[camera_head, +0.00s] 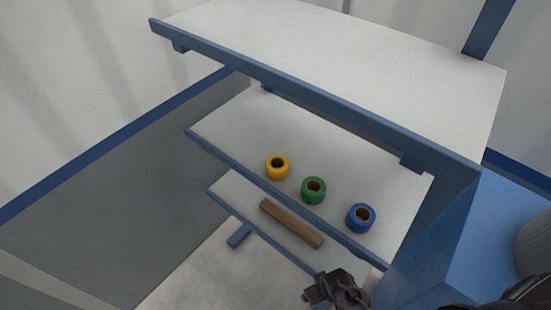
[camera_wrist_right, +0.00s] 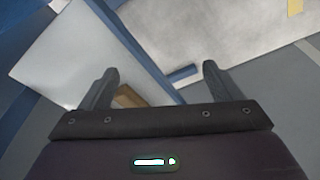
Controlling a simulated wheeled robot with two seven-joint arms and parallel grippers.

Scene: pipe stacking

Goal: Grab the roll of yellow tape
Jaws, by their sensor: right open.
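The roll of yellow tape (camera_head: 277,174) lies flat on the middle shelf (camera_head: 245,125), hole up, leftmost of a row of three rolls. My right gripper (camera_head: 325,287) is low at the bottom of the head view, below and to the right of the yellow roll and apart from it. In the right wrist view its two fingers (camera_wrist_right: 160,80) are spread with nothing held between them. The yellow roll does not show in the wrist view. My left gripper is not in view.
A green roll (camera_head: 314,196) and a blue roll (camera_head: 361,224) stand right of the yellow one. A brown pipe (camera_head: 290,222) lies on the lower shelf and shows partly in the wrist view (camera_wrist_right: 128,95). The top shelf (camera_head: 330,50) overhangs; the rack's blue post (camera_head: 430,220) is at right.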

